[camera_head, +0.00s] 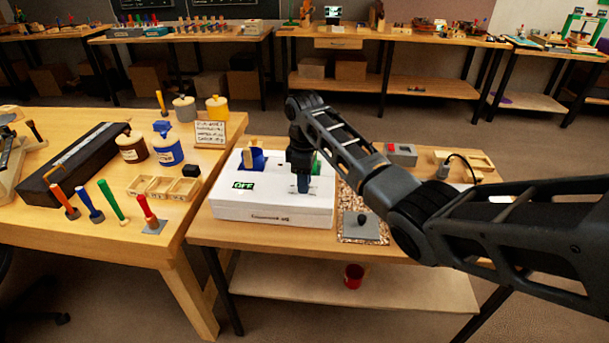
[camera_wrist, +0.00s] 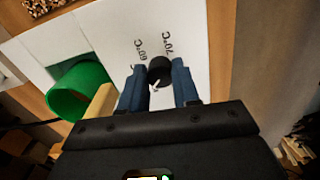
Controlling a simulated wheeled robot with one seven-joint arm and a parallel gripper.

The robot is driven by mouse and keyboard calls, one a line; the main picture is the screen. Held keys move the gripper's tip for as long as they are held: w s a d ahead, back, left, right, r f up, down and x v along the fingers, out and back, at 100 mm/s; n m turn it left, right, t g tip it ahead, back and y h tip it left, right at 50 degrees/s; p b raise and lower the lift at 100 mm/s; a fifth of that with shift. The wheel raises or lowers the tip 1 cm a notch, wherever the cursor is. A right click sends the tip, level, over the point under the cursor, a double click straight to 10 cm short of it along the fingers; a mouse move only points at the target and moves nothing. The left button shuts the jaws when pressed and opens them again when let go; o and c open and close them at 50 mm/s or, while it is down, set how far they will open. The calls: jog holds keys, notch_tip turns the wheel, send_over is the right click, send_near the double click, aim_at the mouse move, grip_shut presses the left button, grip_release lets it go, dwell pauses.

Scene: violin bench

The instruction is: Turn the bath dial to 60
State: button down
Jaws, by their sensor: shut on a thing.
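The bath dial (camera_wrist: 159,71) is a small black knob on the white bath box (camera_head: 262,211). In the wrist view it sits between the two blue fingers of my gripper (camera_wrist: 158,88), which are shut on it. A small white mark shows at the dial's lower left edge. The labels 60°C (camera_wrist: 139,49) and 70°C (camera_wrist: 168,46) are printed just beyond the dial. In the head view my gripper (camera_head: 303,184) points down at the box top and hides the dial. A display (camera_head: 243,185) on the box reads OFF in green.
A green cylinder (camera_wrist: 78,92) stands left of my fingers in the wrist view. A blue holder (camera_head: 252,160) is at the box's back left. A speckled board with a grey plate (camera_head: 361,227) lies right of the box.

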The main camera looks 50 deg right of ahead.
jog(key=m, duration=0.4)
jog(key=shift+a+m, duration=0.1)
jog(key=shift+m, duration=0.3)
jog(key=m, duration=1)
jog(key=shift+a+m, duration=0.15)
jog(key=shift+m, duration=0.25)
jog(key=m, duration=0.4)
jog(key=shift+w, duration=0.1)
jog(key=shift+r+m, duration=0.1)
jog(key=shift+m, duration=0.2)
jog(key=c, duration=0.8)
grip_release()
